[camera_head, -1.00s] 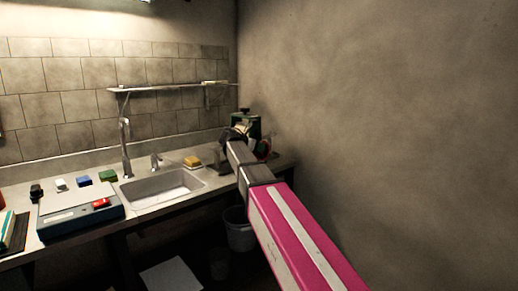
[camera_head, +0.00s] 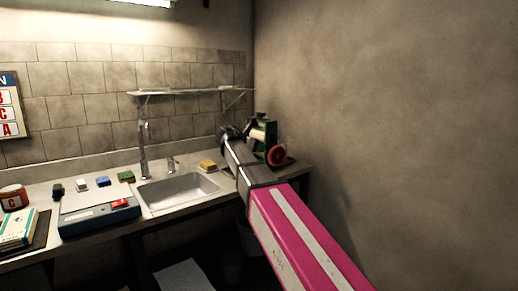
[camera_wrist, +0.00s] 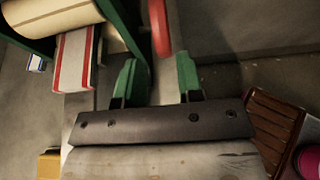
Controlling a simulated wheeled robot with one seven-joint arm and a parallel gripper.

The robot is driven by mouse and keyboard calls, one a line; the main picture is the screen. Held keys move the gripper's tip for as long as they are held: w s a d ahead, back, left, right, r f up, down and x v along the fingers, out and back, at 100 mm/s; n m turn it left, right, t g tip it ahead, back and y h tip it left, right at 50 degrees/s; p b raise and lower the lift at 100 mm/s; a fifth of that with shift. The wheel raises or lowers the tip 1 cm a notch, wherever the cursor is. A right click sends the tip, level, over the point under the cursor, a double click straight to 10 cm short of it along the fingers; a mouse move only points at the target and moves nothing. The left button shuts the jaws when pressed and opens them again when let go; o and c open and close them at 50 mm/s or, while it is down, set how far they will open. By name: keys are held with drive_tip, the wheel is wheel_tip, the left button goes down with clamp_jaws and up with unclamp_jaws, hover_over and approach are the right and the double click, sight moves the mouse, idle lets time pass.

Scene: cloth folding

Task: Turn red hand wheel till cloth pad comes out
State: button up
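The red hand wheel (camera_head: 277,156) is on the right side of a green-framed roller device (camera_head: 262,136) at the far right end of the counter. In the wrist view, the wheel (camera_wrist: 160,28) shows edge-on at the top, ahead of the gap between my fingertips. My gripper (camera_wrist: 158,70) is open with its green fingers apart and nothing between them. A cream roller (camera_wrist: 60,14) sits in the green frame. Below it is a white piece with red edges (camera_wrist: 75,60); I cannot tell whether it is the cloth pad. My arm's end covers part of the device's left in the head view.
A sink (camera_head: 180,190) with a tap and a yellow sponge (camera_head: 208,165) lie left of the device. A wall stands close on the right. A brown slatted piece (camera_wrist: 272,125) and a pink object (camera_wrist: 310,162) are at the wrist view's right.

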sight(268, 158)
drive_tip(key=f+t+h, duration=0.1)
drive_tip(key=f, duration=0.1)
drive_tip(key=a+f+h, duration=0.1)
drive_tip(key=f, duration=0.1)
drive_tip(key=s+f+t+h, duration=0.1)
drive_tip(key=f, duration=0.1)
drive_tip(key=shift+a+f+t+h, duration=0.3)
drive_tip(key=shift+f+h, duration=0.1)
drive_tip(key=x, duration=1)
drive_tip(key=shift+w+d, duration=0.15)
drive_tip(key=shift+d, duration=0.1)
clamp_jaws()
